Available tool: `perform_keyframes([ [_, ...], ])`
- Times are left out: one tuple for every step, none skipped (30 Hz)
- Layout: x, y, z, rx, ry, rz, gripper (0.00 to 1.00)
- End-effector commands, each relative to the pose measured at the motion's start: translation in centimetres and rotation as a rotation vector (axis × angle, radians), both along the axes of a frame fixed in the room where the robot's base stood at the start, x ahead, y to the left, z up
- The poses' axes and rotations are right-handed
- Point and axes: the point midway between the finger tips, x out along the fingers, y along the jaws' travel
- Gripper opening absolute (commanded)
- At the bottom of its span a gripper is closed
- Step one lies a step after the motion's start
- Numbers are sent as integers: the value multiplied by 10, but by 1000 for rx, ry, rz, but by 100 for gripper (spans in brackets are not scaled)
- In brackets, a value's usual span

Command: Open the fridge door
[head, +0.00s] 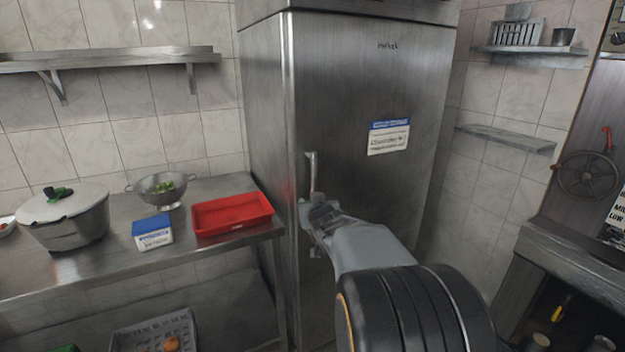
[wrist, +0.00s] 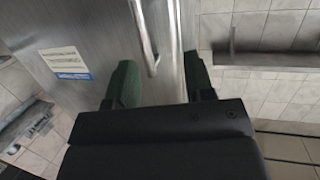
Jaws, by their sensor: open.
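The fridge (head: 375,110) is a tall steel cabinet in the middle of the head view, and its door looks shut. A vertical metal handle (head: 312,175) sits near the door's left edge. My gripper (head: 318,212) is at the lower part of the handle in the head view. In the wrist view the handle (wrist: 147,38) runs between the two green fingers of my gripper (wrist: 158,82), which are apart. Whether a finger touches the handle cannot be told. The fridge door (wrist: 90,40) also fills the left of the wrist view, with its label.
A steel counter (head: 105,265) stands left of the fridge, with a red tray (head: 232,214), a pot (head: 65,218), a colander (head: 162,190) and a blue-white box (head: 153,232). A grill unit (head: 560,255) with a wheel stands at the right.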

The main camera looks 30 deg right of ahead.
Motion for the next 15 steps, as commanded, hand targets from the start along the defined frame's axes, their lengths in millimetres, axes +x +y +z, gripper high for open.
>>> perform_keyframes([
  [4, -17, -1, -14, -48, 0, 48],
  [6, -24, 2, -21, -80, 3, 48],
  [8, -31, 4, -30, -114, 10, 48],
  [10, -36, 6, -36, -136, 15, 48],
  [11, -40, 7, -40, -154, 20, 48],
  [12, -45, 9, -46, -175, 26, 48],
  [13, -48, 10, -49, -188, 30, 48],
  [15, -50, 11, -51, -198, 33, 48],
  [18, -53, 12, -53, -208, 37, 48],
  [21, -55, 12, -54, -212, 38, 48],
  [24, -57, 13, -56, -216, 39, 48],
  [29, -60, 13, -55, -218, 40, 48],
  [34, -61, 14, -56, -219, 40, 48],
  [39, -63, 13, -56, -218, 41, 48],
  [46, -65, 14, -57, -218, 41, 48],
])
